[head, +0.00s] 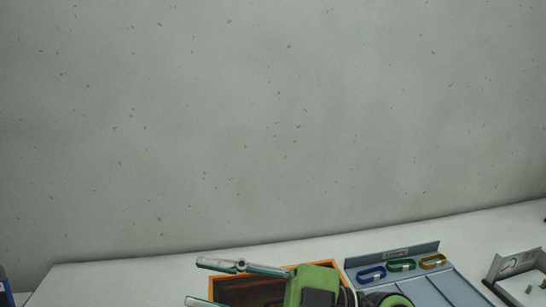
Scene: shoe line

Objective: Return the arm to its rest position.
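My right gripper (194,282) shows at the bottom of the head view, pointing left with its green body at the right. Its two fingers are spread apart, with nothing between them. It is in front of an orange-rimmed box (325,263) and hides much of it. The arm behind the gripper is mostly cut off by the lower edge of the picture. My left gripper is not in view.
A white table (120,277) runs along a grey wall (270,130). A blue-grey tray (455,288) holds blue, green and yellow loops. A pale bin (516,265) stands at the right edge. A dark blue item (4,287) is cut off at the left.

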